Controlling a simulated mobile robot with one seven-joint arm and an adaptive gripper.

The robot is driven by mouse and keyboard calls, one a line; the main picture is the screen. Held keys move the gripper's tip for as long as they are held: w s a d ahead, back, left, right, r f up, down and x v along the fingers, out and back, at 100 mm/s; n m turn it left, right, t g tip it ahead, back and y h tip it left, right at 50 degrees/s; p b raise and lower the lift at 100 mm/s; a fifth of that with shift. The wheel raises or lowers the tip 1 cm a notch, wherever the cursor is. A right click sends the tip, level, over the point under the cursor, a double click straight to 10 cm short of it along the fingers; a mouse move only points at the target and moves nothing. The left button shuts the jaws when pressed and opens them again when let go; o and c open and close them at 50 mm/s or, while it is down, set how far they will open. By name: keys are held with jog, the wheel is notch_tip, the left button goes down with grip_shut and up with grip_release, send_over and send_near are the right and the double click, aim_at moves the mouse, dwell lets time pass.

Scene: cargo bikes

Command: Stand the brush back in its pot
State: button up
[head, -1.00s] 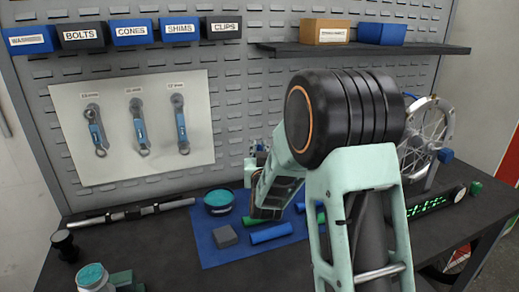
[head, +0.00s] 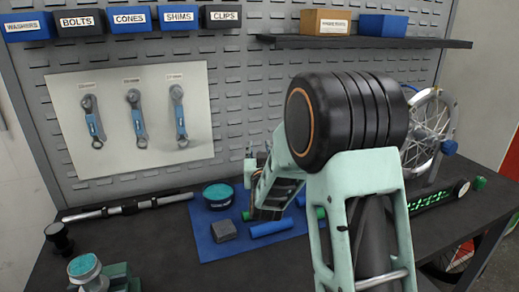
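I cannot make out the brush for certain; it may be hidden behind my arm. A round dark tin with a teal top (head: 218,195) stands on the blue mat (head: 215,252). A similar teal-topped container (head: 85,268) stands at the front left. I cannot tell whether either is the brush's pot. My gripper (head: 264,212) is low over the mat, right of the tin, and largely hidden by my own arm. I cannot see its fingertips clearly, nor whether it holds anything.
A grey block (head: 224,231) and a blue cylinder (head: 271,228) lie on the mat. A long dark-and-silver rod (head: 130,207) lies along the back left. The front-left middle of the bench is clear.

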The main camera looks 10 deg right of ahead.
jog(key=shift+s, duration=0.1)
jog(key=s+a, duration=0.1)
jog(key=s, duration=1)
jog(key=shift+s+a, duration=0.2)
jog(key=shift+s, duration=0.15)
dwell(0.4)
